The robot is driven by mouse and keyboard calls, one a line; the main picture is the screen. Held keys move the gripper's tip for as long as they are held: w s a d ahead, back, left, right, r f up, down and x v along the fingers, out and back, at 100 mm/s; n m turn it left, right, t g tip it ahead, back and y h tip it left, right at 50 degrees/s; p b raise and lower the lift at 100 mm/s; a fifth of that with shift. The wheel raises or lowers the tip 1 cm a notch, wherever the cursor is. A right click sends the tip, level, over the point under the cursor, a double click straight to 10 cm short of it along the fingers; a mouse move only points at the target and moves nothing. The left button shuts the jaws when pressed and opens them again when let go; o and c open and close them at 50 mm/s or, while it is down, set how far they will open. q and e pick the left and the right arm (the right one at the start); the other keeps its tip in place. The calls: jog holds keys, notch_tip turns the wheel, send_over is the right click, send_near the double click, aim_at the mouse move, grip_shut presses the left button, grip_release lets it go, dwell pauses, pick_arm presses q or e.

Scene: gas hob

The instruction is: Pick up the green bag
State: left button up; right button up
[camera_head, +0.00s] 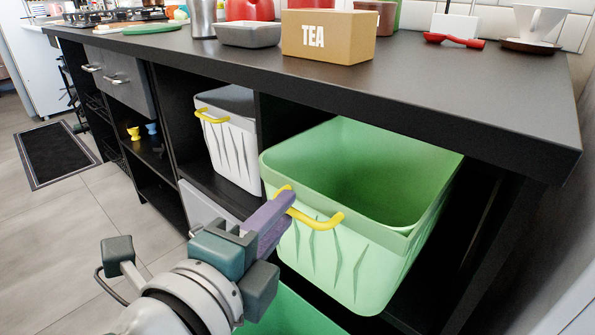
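The green bag (352,272) looks like an open, light-green, ribbed bin with a yellow handle (322,222) on its front. It sticks out from under the counter at the right, turned at an angle to the counter front. Its inside looks empty as far as it shows. My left gripper (278,208) reaches in from the lower left, with its purple fingers at the yellow handle. The handle shows on both sides of the fingers, and they appear shut on it; the gap between them is hidden. My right gripper is not in view.
The dark counter (430,95) overhangs the bag's back. A white bin (232,145) stands in the shelf to its left. A green box (290,312) lies below. The tea box (328,37) stands on the counter. Open floor (75,235) lies left.

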pick_arm(q)
jog(key=shift+o, duration=1.4)
jog(key=p+v, duration=0.1)
jog(key=v, duration=0.9)
jog(key=shift+p, duration=0.4)
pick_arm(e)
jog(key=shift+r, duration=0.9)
pick_arm(q)
jog(key=shift+o, duration=0.4)
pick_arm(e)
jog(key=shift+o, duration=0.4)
